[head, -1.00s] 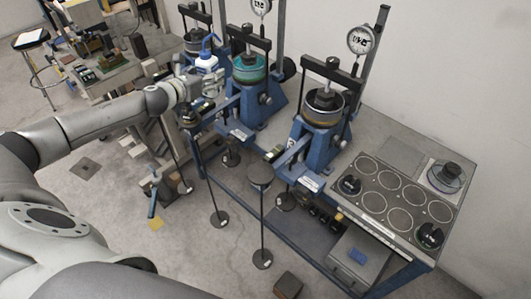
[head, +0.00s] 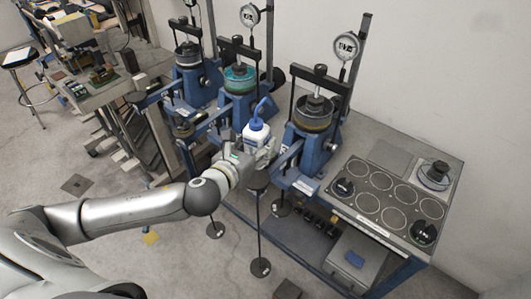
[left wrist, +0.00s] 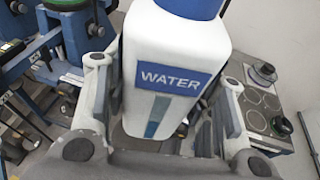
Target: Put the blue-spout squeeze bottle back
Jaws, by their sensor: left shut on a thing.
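The squeeze bottle (head: 256,134) is white with a blue cap and a bent blue spout. My left gripper (head: 262,155) is shut on it and holds it upright in front of the gap between the middle and right lever frames. In the left wrist view the bottle (left wrist: 168,85) fills the middle, with a blue "WATER" label facing the camera and a gripper finger on each side. Its spout tip is cut off there. The bottle's base is hidden by the gripper in the head view. My right gripper is not in view.
Three blue lever frames with dial gauges stand on the bench, including the right one (head: 314,130) and the middle one (head: 238,95). A grey panel with round marked spots (head: 385,195) lies at the right, holding several dark knob-like pieces. Hanging weights (head: 260,267) stand below the bench front.

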